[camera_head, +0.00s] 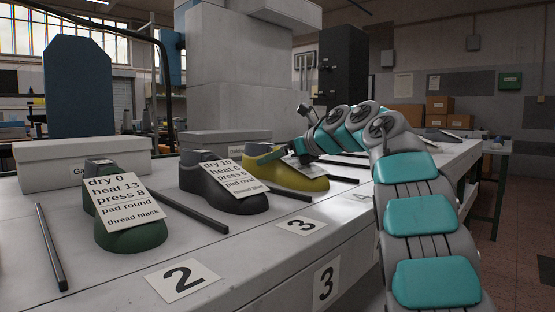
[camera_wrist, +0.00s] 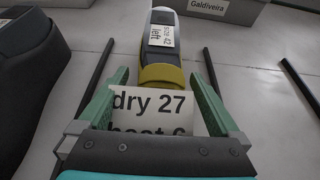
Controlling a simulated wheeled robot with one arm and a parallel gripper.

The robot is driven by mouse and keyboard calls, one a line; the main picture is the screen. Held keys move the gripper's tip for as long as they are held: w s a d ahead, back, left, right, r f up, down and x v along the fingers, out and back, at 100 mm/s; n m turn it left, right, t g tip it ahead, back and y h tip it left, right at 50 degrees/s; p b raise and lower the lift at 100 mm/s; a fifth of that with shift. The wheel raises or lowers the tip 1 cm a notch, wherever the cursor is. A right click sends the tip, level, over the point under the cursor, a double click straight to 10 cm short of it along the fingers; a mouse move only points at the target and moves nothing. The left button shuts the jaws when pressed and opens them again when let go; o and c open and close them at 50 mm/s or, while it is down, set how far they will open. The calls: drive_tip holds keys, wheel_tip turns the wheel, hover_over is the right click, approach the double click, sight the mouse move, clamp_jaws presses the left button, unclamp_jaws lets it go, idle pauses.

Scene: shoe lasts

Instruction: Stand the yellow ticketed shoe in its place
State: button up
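The yellow shoe (camera_head: 300,178) stands upright on the bench, right of the dark ticketed shoe. In the wrist view, the ticket (camera_wrist: 152,107) reads "dry 27", with a second line cut off. The yellow collar (camera_wrist: 162,77) and a grey last with a "size 42 left" label (camera_wrist: 162,37) show beyond it. My gripper (camera_wrist: 160,76) is open, its green fingers either side of the collar with visible gaps. In the head view my gripper (camera_head: 279,153) is at the top of the shoe.
A dark shoe (camera_head: 232,194) and a green shoe (camera_head: 130,228), both ticketed, stand to the left. Black bars (camera_head: 194,212) divide the bench (camera_head: 110,283). Number cards 2 (camera_head: 183,280) and 3 (camera_head: 300,222) lie near its front edge. Boxes (camera_head: 82,162) stand behind.

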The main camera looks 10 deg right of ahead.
drive_tip(key=shift+r, duration=0.1)
drive_tip(key=v, duration=1.2)
drive_tip(key=shift+r, duration=0.1)
wheel_tip(320, 180, up, 4)
drive_tip(key=p, duration=0.3)
drive_tip(key=shift+r, duration=0.15)
drive_tip(key=s+d+b, duration=0.5)
drive_tip(key=s+d, duration=0.8)
drive_tip(key=s, duration=0.4)
drive_tip(key=shift+s, duration=0.35)
